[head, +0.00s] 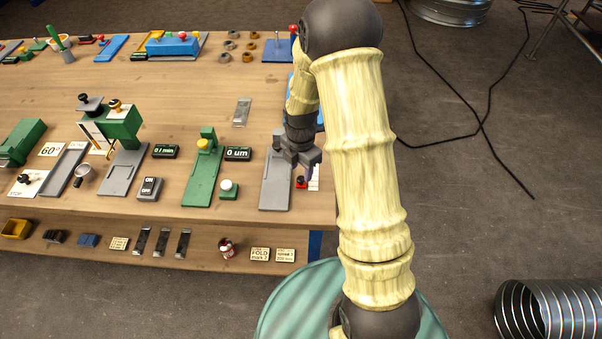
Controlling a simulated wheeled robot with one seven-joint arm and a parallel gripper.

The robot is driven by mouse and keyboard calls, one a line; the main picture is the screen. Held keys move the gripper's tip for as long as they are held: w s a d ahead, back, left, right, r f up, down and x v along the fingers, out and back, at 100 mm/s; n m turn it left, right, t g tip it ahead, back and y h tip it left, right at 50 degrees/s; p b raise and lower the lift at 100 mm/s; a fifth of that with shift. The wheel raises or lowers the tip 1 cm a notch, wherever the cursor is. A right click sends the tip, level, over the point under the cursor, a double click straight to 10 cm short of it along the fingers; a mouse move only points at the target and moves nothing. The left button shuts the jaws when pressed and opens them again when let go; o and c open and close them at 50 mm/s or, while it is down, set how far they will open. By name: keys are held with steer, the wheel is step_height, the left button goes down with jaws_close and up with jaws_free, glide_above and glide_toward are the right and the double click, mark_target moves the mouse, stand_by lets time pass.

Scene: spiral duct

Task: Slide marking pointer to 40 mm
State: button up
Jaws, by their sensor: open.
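A small red piece (301,183), which looks like the marking pointer, sits beside a white strip (314,183) at the right end of the workbench's front row. The strip may be its scale, but no marks or reading can be made out. My gripper (309,174) is open, with its fingers pointing down just above and close to the red piece. I cannot tell whether a finger touches it. My arm hides the bench to the right of the strip.
A grey plate (275,194) lies just left of the red piece.

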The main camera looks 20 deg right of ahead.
mark_target(301, 178)
steer(key=shift+f, duration=1.85)
jaws_close()
